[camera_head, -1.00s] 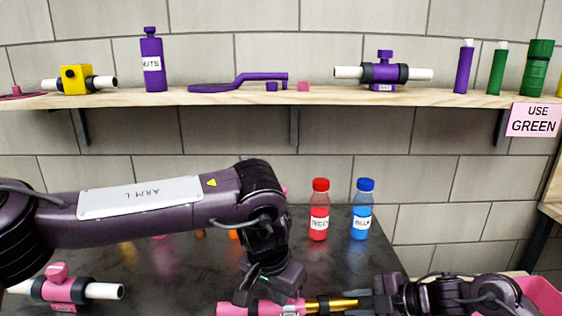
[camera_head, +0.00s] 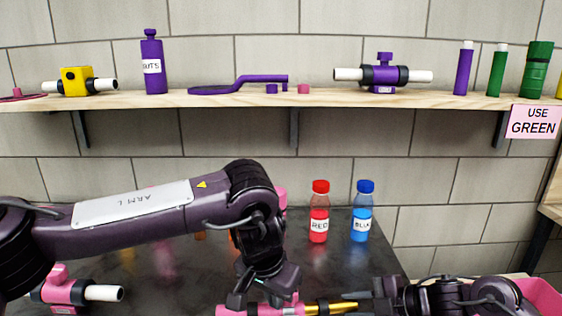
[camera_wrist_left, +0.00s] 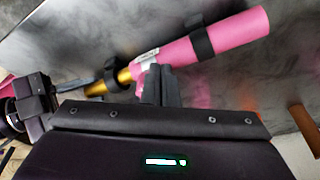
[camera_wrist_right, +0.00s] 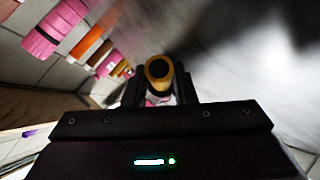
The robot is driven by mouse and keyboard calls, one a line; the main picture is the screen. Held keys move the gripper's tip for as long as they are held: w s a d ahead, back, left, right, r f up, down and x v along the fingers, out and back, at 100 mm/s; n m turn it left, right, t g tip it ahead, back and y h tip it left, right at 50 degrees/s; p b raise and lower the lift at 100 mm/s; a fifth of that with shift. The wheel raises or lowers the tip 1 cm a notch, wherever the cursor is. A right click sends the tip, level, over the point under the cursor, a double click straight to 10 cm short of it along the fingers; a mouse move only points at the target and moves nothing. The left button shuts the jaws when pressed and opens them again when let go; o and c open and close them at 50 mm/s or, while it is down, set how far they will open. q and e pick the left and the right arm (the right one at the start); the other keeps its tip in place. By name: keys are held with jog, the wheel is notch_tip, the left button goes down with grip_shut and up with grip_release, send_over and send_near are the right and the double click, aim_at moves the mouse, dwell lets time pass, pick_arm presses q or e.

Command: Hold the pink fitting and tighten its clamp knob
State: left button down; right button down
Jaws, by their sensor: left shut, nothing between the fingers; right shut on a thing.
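A pink fitting (camera_head: 65,290) with white pipe ends and a pink knob (camera_head: 58,272) on top stands at the lower left of the dark table, partly behind my left arm. A pink cylinder (camera_wrist_left: 235,32) with black bands, a white label and a gold rod (camera_head: 330,307) lies along the bottom of the head view. My left gripper (camera_wrist_left: 158,85) is shut and empty, its fingertips close to the label; I cannot tell whether they touch. My right gripper (camera_wrist_right: 160,92) is shut on the gold rod, whose round end (camera_wrist_right: 158,70) shows between its fingers.
Red (camera_head: 319,215) and blue (camera_head: 362,215) bottles stand at the table's back right. A wooden shelf (camera_head: 220,101) above holds yellow and purple fittings, a purple bottle and other items. A pink bin (camera_head: 545,295) is at the lower right.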

pick_arm(q)
notch_tip(320, 180, up, 6)
dwell(0.5)
jog(key=s+x, duration=0.1)
jog(key=x, duration=0.5)
jog(key=shift+s+d, duration=0.2)
jog(key=shift+s, duration=0.2)
jog(key=shift+w+d, duration=0.1)
jog(key=shift+w, duration=0.25)
dwell(0.9)
jog(key=shift+w+a, duration=0.3)
jog(key=shift+a, duration=0.15)
dwell(0.4)
jog(key=shift+s+a, duration=0.1)
jog(key=shift+s, duration=0.05)
